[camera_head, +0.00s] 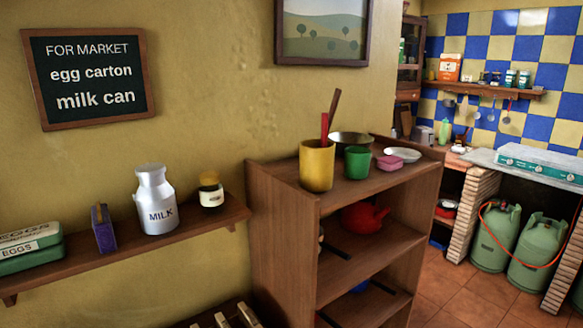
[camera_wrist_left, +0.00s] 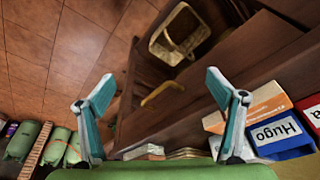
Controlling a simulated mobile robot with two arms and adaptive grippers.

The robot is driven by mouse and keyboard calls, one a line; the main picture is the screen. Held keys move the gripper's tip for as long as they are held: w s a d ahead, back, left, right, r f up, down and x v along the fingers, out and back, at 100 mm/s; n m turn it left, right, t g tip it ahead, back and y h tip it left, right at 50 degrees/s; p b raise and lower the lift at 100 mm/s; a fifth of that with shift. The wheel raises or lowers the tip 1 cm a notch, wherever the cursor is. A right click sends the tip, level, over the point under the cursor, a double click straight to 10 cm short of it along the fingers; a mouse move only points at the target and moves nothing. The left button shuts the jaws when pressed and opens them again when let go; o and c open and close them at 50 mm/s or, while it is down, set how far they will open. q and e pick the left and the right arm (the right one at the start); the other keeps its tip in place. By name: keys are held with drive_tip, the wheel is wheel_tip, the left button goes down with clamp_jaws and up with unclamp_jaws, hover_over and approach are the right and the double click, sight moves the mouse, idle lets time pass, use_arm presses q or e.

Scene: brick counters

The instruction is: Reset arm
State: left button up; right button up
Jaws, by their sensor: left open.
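My left gripper (camera_wrist_left: 160,78) shows in the left wrist view, with its two teal fingers spread wide apart. Nothing is between the fingertips. It points past dark brown wooden furniture (camera_wrist_left: 220,62), apart from it as far as I can tell. A green surface (camera_wrist_left: 150,172) lies along the bottom edge below the fingers; I cannot tell whether it is part of the gripper. Neither arm shows in the head view, and my right gripper is not in view.
A wall shelf (camera_head: 130,251) holds a milk can (camera_head: 156,200), egg cartons (camera_head: 31,248) and small items. A brown shelf unit (camera_head: 282,240) stands mid-picture. A blue bin marked Hugo (camera_wrist_left: 274,134) is right of the left gripper. Tiled floor (camera_wrist_left: 50,45) is clear at left.

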use_arm(q)
drive_tip(key=s+f+g+b, duration=0.1)
drive_tip(key=s+f, duration=0.2)
drive_tip(key=f, duration=0.8)
drive_tip(key=s+f, duration=0.2)
drive_tip(key=f, duration=1)
drive_tip(key=s+a+f+g+b, duration=0.1)
drive_tip(key=s+a+f, duration=0.2)
drive_tip(key=s+f, duration=1)
drive_tip(key=shift+s+f+b, duration=0.3)
drive_tip(key=shift+s+f, duration=0.05)
drive_tip(key=shift+s, duration=0.85)
drive_tip(key=shift+a, duration=0.1)
